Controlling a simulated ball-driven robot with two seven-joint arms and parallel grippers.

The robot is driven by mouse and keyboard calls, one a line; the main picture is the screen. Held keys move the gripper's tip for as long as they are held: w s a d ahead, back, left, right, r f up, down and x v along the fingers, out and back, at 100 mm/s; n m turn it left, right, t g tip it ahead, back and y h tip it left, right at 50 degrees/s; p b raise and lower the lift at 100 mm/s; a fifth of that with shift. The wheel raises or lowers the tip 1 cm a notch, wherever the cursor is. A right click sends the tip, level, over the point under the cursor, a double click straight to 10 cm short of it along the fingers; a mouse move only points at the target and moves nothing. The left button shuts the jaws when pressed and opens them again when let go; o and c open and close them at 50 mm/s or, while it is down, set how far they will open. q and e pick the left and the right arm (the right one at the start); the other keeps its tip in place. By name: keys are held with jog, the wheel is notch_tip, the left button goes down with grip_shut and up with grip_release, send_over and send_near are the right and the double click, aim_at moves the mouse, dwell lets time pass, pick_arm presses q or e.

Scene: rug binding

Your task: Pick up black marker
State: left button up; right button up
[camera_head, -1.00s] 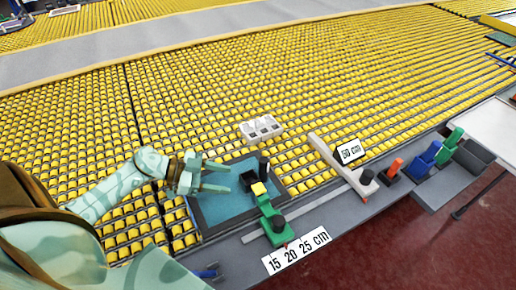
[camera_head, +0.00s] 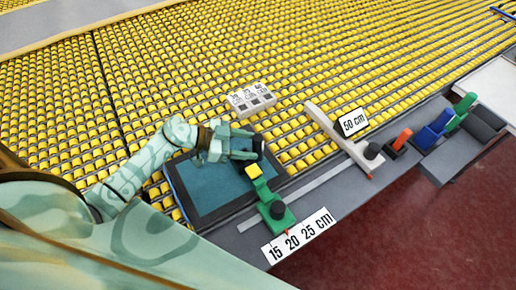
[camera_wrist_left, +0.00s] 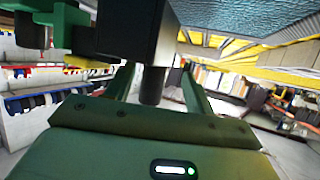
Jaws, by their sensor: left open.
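In the left wrist view, a dark round peg (camera_wrist_left: 152,86) under a black block (camera_wrist_left: 138,32) shows between my two spread fingers. I cannot tell whether either finger touches it. My right gripper is in neither view.
A green slider (camera_head: 276,213) with a black knob and a yellow block (camera_head: 253,170) are close to the gripper. A white box (camera_head: 250,98) lies on the yellow rollers. A 50 cm sign (camera_head: 353,122) and an orange piece (camera_head: 402,138) stand to the right.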

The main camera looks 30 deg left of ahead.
aim_at(263, 159)
pick_arm(q)
jog(key=x, duration=0.2)
jog(key=b+x, duration=0.1)
jog(key=x, duration=0.2)
jog(key=shift+s+d+r, duration=0.1)
jog(key=shift+d+r, duration=0.1)
jog(key=shift+d, duration=0.15)
